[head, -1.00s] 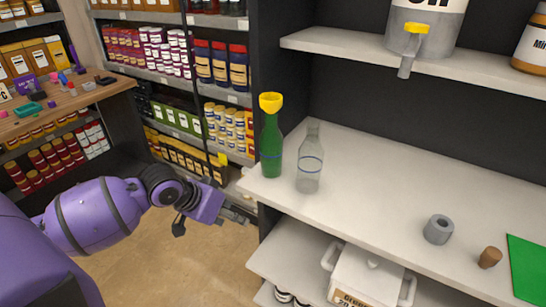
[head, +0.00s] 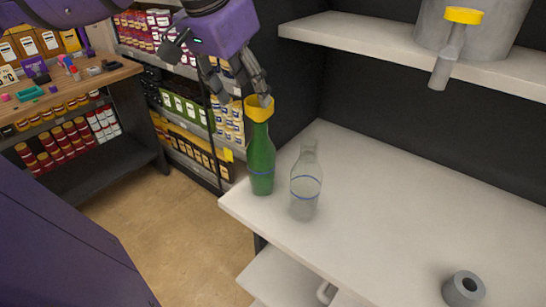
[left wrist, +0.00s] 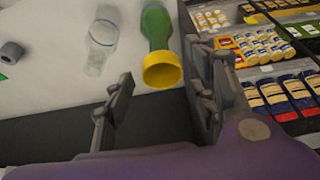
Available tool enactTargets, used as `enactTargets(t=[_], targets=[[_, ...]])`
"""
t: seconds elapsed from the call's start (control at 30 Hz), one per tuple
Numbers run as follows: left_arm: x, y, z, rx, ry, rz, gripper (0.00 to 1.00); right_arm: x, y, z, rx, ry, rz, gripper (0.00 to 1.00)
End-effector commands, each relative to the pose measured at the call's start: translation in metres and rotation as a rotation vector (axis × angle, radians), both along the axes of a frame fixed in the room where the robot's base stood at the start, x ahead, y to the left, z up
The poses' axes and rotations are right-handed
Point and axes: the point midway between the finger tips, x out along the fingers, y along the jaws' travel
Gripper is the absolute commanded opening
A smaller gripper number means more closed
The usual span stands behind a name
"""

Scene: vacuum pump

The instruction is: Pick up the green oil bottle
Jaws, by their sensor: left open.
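The green oil bottle (head: 261,162) stands upright at the left end of the white counter, with a yellow funnel (head: 258,109) on its neck. In the left wrist view the bottle (left wrist: 155,24) shows at the top, its yellow funnel (left wrist: 162,71) towards me. My left gripper (head: 240,92) is open above the bottle, its fingers close to the funnel. In the left wrist view the open fingers (left wrist: 160,98) lie to either side below the funnel; whether they touch it I cannot tell. My right gripper is not in view.
A clear glass bottle (head: 305,183) stands close to the right of the green one. A grey ring (head: 463,289) lies farther right on the counter (head: 400,200). Stocked shelves are behind left.

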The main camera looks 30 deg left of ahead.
Motion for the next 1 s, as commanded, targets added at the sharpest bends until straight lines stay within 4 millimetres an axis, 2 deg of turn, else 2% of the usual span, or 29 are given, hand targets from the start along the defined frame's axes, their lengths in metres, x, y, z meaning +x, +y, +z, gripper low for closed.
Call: enactTargets(t=[0.03, 0.13, 0.3, 0.37, 0.5, 0.6, 0.8, 1.0], targets=[[0.003, 0.0, -0.011, 0.001, 0.008, 0.0, 0.52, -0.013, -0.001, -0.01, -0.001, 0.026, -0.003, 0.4], [0.009, 0.0, -0.031, 0.001, 0.012, 0.001, 0.52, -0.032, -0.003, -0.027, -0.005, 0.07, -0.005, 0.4], [0.02, -0.001, -0.056, 0.002, 0.01, 0.0, 0.52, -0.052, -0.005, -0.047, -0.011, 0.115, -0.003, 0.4], [0.022, -0.001, -0.06, 0.001, 0.007, 0.0, 0.52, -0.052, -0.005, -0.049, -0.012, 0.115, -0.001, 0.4], [0.024, -0.002, -0.066, 0.0, 0.005, 0.0, 0.52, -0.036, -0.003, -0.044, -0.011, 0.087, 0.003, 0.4], [0.025, -0.003, -0.08, 0.001, 0.008, -0.001, 0.52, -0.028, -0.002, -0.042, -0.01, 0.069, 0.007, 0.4], [0.033, -0.004, -0.11, 0.003, 0.01, 0.0, 0.52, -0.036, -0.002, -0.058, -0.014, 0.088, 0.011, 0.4], [0.036, -0.005, -0.112, 0.001, 0.002, -0.001, 0.52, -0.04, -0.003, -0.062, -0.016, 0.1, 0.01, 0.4]])
